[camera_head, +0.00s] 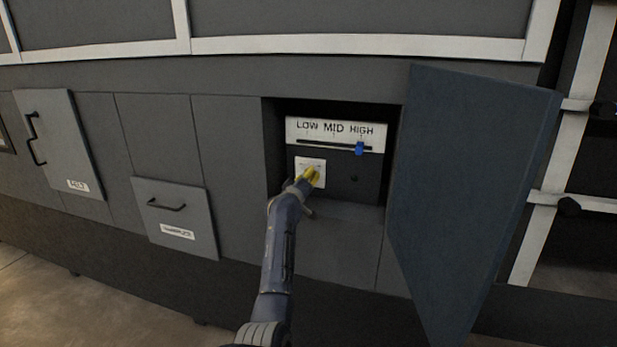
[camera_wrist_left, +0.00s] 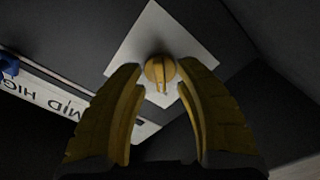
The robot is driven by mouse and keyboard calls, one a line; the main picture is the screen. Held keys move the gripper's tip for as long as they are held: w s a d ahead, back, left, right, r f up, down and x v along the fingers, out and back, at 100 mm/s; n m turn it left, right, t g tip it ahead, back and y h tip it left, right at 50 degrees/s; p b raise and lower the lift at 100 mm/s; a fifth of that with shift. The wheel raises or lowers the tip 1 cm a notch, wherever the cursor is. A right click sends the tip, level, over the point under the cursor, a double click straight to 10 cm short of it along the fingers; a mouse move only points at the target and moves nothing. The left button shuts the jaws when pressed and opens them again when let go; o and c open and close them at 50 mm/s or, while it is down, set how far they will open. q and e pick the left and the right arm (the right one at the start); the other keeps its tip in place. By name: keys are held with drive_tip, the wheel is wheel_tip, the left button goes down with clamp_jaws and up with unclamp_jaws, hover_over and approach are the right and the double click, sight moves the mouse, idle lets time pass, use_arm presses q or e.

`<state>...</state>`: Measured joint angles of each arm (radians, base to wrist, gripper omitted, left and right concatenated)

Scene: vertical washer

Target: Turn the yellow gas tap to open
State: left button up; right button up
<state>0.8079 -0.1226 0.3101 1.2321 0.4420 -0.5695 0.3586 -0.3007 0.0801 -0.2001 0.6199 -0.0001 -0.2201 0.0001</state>
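The yellow gas tap (camera_wrist_left: 160,70) is a small round knob with a ridge across it, mounted on a white square plate (camera_wrist_left: 178,40). In the head view the plate (camera_head: 302,164) is inside the open recess, and the tap cannot be told apart from my yellow fingertips. My left gripper (camera_head: 312,176) reaches up to the plate. In the left wrist view my left gripper (camera_wrist_left: 158,88) is open, with a yellow finger on each side of the tap and a gap to both. My right gripper is not in view.
Above the plate is a LOW MID HIGH panel (camera_head: 335,128) with a blue slider (camera_head: 360,148) near HIGH. An open dark door (camera_head: 470,190) stands to the right of the recess. Handled panels (camera_head: 180,212) are at the left.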

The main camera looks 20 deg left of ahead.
use_arm(q)
drive_tip(key=shift+w, duration=0.65)
drive_tip(key=shift+o, duration=0.2)
clamp_jaws()
